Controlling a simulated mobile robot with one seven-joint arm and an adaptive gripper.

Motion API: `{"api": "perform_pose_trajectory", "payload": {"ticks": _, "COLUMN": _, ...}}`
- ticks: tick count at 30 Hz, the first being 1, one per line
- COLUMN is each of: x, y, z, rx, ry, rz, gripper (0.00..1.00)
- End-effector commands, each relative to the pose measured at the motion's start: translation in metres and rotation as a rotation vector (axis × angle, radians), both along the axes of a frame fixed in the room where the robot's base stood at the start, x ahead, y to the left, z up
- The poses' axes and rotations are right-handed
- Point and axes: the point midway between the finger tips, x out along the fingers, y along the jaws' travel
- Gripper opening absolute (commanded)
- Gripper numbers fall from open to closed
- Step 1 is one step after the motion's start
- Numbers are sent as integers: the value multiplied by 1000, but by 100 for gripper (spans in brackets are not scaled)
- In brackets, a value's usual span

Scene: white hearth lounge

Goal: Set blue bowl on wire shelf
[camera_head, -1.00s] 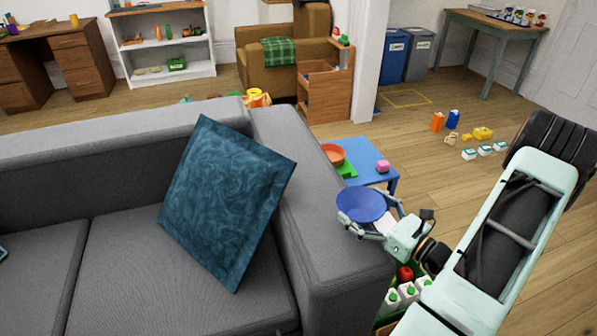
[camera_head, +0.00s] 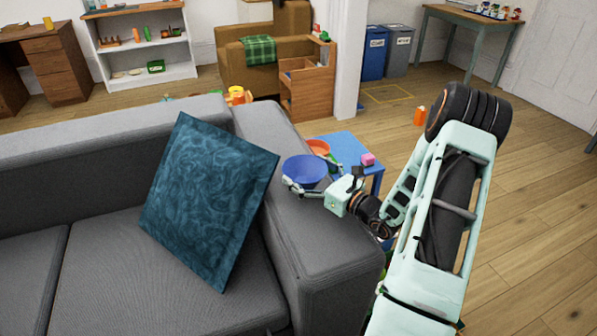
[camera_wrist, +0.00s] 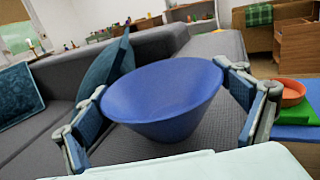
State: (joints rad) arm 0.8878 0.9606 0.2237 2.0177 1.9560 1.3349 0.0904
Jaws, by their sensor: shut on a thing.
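The blue bowl (camera_head: 304,170) is held upright in my gripper (camera_head: 306,187), beside and above the right arm of the grey sofa. In the wrist view, the bowl (camera_wrist: 163,97) sits between the two fingers of my gripper (camera_wrist: 170,110), which touch its sides. No wire shelf can be made out for certain. A white shelf unit (camera_head: 143,86) with several small items stands against the back wall.
The grey sofa (camera_head: 318,243) with a teal cushion (camera_head: 208,200) fills the left and middle. Open wooden floor (camera_head: 535,215) lies to the right.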

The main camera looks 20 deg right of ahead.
Motion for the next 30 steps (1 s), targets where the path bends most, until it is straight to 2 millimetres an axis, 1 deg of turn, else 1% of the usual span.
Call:
{"api": "perform_pose_trajectory", "payload": {"ticks": 1, "x": 8, "y": 4, "z": 0, "rx": -1, "ry": -4, "rz": 3, "gripper": 61}}
{"api": "perform_pose_trajectory", "payload": {"ticks": 4, "x": 25, "y": 12, "z": 0, "rx": 0, "ry": -4, "rz": 3, "gripper": 61}}
{"api": "perform_pose_trajectory", "payload": {"ticks": 6, "x": 24, "y": 11, "z": -14, "rx": 3, "ry": 1, "rz": 0, "gripper": 61}}
{"api": "perform_pose_trajectory", "payload": {"ticks": 7, "x": 24, "y": 10, "z": -16, "rx": 2, "ry": 0, "rz": 0, "gripper": 61}}
{"api": "perform_pose_trajectory", "payload": {"ticks": 14, "x": 23, "y": 10, "z": -14, "rx": 0, "ry": -2, "rz": 0, "gripper": 61}}
{"api": "perform_pose_trajectory", "payload": {"ticks": 19, "x": 23, "y": 10, "z": -20, "rx": 1, "ry": -2, "rz": 0, "gripper": 61}}
{"api": "perform_pose_trajectory", "payload": {"ticks": 20, "x": 23, "y": 10, "z": -19, "rx": 0, "ry": 0, "rz": 0, "gripper": 94}}
{"api": "perform_pose_trajectory", "payload": {"ticks": 21, "x": 23, "y": 10, "z": -18, "rx": 0, "ry": 0, "rz": 0, "gripper": 99}}
{"api": "perform_pose_trajectory", "payload": {"ticks": 22, "x": 23, "y": 10, "z": -18, "rx": 0, "ry": 0, "rz": 0, "gripper": 100}}
{"api": "perform_pose_trajectory", "payload": {"ticks": 30, "x": 23, "y": 10, "z": -18, "rx": 0, "ry": 0, "rz": 0, "gripper": 100}}
